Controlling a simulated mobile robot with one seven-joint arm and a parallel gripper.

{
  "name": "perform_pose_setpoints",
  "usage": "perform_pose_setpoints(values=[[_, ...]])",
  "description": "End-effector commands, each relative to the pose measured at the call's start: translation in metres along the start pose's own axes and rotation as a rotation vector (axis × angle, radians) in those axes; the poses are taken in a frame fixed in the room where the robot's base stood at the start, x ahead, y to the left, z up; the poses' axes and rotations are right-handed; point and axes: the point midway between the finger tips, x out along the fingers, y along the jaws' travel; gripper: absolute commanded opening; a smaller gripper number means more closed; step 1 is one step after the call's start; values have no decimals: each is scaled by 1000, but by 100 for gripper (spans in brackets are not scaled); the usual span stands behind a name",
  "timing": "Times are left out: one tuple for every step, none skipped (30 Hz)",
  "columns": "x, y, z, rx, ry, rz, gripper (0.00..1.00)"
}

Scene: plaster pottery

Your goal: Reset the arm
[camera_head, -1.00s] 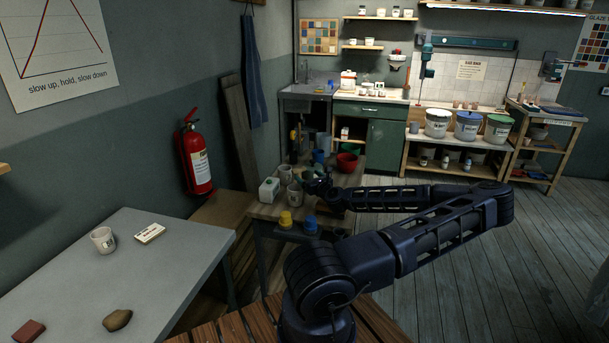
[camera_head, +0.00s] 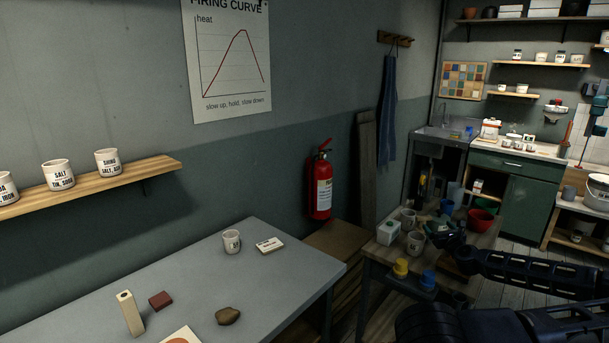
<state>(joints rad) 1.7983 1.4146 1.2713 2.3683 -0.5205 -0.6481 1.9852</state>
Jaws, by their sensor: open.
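My arm (camera_head: 530,275) reaches in from the lower right corner, stretched out low toward the small wooden table (camera_head: 372,262). My gripper (camera_head: 436,230) is at its end, over the far part of that table, small and dark, with its jaws open. Mugs stand close to it: a grey-white mug (camera_head: 415,243) just left of it and another (camera_head: 408,219) behind. I cannot tell whether the gripper touches any of them.
A grey table (camera_head: 250,290) holds a cup (camera_head: 232,241) and small blocks. A fire extinguisher (camera_head: 320,185) hangs on the wall.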

Motion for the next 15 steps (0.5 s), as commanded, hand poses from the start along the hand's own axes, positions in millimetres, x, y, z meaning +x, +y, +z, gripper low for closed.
perform_pose_setpoints(values=[[6,-10,3,-58,11,-12,83],[10,-16,5,-97,18,-19,83],[15,-26,8,-154,29,-31,83],[19,-33,11,-198,38,-40,83],[23,-40,14,-242,45,-48,83],[28,-49,18,-298,56,-58,83],[32,-54,22,-337,64,-63,83],[36,-59,25,-376,71,-67,83],[40,-64,29,-425,80,-70,83],[44,-66,32,-459,88,-70,83],[47,-68,35,-494,96,-69,83],[52,-70,38,-539,105,-64,83],[54,-70,40,-572,114,-59,83],[58,-70,42,-603,122,-52,83],[62,-68,44,-645,133,-41,83]])
